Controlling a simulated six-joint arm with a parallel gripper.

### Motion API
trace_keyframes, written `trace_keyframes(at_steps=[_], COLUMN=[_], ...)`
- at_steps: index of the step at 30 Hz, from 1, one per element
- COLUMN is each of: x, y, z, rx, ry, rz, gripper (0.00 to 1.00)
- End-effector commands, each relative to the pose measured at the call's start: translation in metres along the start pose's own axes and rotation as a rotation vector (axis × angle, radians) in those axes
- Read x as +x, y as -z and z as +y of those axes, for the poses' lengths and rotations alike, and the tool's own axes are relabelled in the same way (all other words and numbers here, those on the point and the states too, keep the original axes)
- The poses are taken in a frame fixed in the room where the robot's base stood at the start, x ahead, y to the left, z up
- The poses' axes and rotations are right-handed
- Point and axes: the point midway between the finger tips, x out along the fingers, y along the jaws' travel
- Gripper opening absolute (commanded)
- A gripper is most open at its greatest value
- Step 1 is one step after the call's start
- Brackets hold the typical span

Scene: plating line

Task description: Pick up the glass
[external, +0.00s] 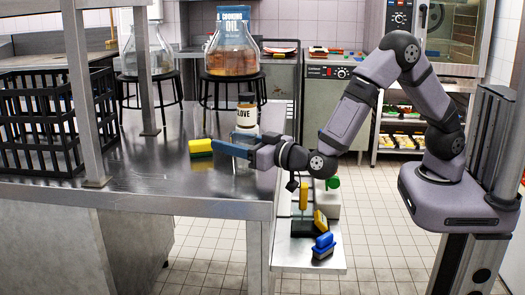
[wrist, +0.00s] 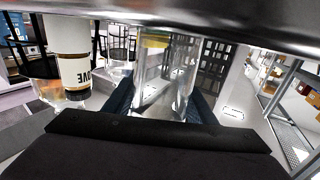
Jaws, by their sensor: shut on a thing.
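In the wrist view a clear glass (wrist: 166,78) stands between the two blue fingers of my gripper (wrist: 163,100). The fingers are shut on its sides. In the external view my gripper (external: 222,148) reaches left over the metal table (external: 150,172), low above its top. I cannot make out the glass clearly there. A yellow and green sponge-like block (external: 201,146) shows just left of the fingertips.
A jar with a white label (external: 246,114) stands close behind my gripper, and on the left in the wrist view (wrist: 71,62). A black crate (external: 45,125) and metal posts stand to the left. Stools with large flasks (external: 233,55) stand behind. The front middle of the table is clear.

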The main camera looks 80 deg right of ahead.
Motion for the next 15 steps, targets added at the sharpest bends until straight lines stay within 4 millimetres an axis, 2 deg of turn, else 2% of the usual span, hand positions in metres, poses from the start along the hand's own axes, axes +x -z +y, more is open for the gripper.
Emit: trace_keyframes(at_steps=[8, 15], x=[0.000, 0.000], y=[0.008, 0.043], z=[0.000, 0.000], rx=[0.003, 0.006], ry=[0.000, 0.000], rz=[0.002, 0.004], gripper=[0.23, 0.23])
